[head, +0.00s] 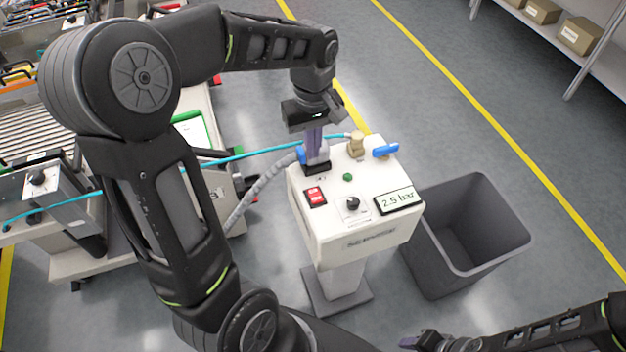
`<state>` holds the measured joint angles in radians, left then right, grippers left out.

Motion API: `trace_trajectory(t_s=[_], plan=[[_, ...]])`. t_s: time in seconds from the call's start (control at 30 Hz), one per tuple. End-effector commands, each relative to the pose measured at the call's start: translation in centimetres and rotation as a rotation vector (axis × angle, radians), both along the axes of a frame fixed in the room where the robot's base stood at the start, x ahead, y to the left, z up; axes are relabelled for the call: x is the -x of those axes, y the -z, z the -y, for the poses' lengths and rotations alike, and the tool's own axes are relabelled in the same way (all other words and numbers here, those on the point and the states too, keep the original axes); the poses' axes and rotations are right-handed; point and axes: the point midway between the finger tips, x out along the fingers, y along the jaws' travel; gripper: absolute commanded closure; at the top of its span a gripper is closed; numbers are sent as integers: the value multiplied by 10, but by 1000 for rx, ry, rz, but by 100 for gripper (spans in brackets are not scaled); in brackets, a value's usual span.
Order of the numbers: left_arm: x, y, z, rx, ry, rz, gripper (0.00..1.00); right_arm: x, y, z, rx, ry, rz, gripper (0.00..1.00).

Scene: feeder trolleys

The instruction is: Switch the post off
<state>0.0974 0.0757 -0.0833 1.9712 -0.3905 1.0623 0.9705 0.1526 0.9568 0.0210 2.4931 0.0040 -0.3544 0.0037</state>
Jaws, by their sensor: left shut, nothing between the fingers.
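The post (345,240) is a white box on a pedestal, in the middle of the head view. Its top carries a red rocker switch (315,197), a black knob (352,204), a small green lamp or button (348,177) and a display (398,200) reading 2.5 bar. At the back are a brass fitting (356,146) and a blue valve handle (386,151). My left gripper (316,150) is shut and points down at the back left of the top, behind the red switch; I cannot tell whether it touches. My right gripper (428,341) is partly visible at the bottom edge.
A grey open bin (475,260) stands right of the post. A cyan hose (250,152) and a grey corrugated hose (255,188) run left from the post. A trolley (205,150) stands at left, shelves (590,70) at upper right. The floor between is clear.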

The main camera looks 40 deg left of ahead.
Motion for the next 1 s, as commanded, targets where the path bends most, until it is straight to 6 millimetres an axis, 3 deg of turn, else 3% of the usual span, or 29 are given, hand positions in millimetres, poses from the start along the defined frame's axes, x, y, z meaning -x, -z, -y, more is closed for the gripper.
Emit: trace_trajectory(t_s=[0.6, 0.8, 1.0], plan=[[1, 109, 0, 1, 1, -4, 100, 2, -16, 1, 4, 2, -7, 64], [0, 125, 0, 0, 0, -1, 100, 3, -18, 1, 6, 2, -8, 64], [0, 127, 0, 0, 0, 0, 100, 3, -18, 1, 6, 2, -8, 64]])
